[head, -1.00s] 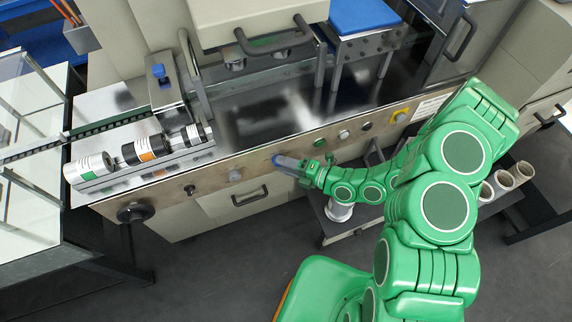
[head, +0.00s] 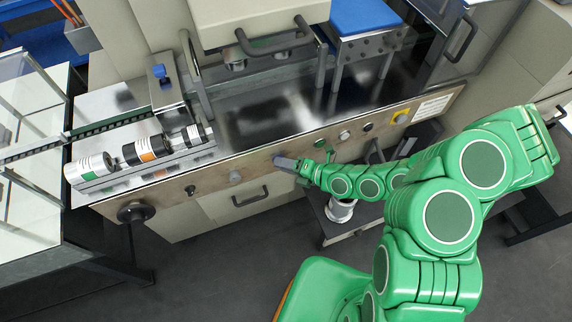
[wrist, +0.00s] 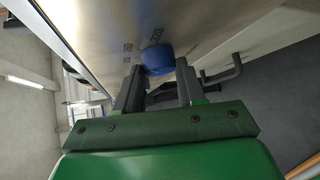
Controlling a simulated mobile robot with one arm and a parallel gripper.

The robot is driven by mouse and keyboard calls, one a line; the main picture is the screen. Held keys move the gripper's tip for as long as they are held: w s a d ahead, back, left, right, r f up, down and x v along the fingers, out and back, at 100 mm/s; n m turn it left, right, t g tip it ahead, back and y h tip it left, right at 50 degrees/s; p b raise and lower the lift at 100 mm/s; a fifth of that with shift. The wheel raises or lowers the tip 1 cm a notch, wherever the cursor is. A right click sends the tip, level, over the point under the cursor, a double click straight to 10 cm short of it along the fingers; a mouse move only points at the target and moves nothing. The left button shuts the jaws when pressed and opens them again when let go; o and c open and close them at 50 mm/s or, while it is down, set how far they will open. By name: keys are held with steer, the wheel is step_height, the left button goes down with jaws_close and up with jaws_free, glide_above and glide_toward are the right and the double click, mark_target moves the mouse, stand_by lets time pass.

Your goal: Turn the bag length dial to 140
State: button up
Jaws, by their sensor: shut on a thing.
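The blue dial (wrist: 158,59) sits on the machine's metal front panel (wrist: 105,22) in the wrist view. I cannot make out a pointer or the dial's setting.
A green button (head: 320,143), a white button (head: 344,135) and a yellow knob (head: 399,116) are right of my gripper on the panel. A grey knob (head: 235,176) is to the left. A dark drawer handle (head: 251,196) lies below.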

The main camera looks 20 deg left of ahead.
steer(key=shift+w+h, duration=0.1)
steer(key=shift+h, duration=0.2)
stand_by(0.5)
steer(key=o, duration=1)
steer(key=shift+o, duration=0.2)
steer(key=shift+d+f+m+g+y, duration=0.1)
steer(key=shift+f+m+g+y, duration=0.1)
steer(key=shift+m+y, duration=0.45)
steer(key=shift+f+m+g+y, duration=0.2)
steer(key=shift+m+y, duration=0.25)
steer(key=shift+y, duration=0.4)
steer(key=shift+f+m+y, duration=0.1)
steer(key=shift+m+y, duration=1.1)
steer(key=shift+y, duration=0.1)
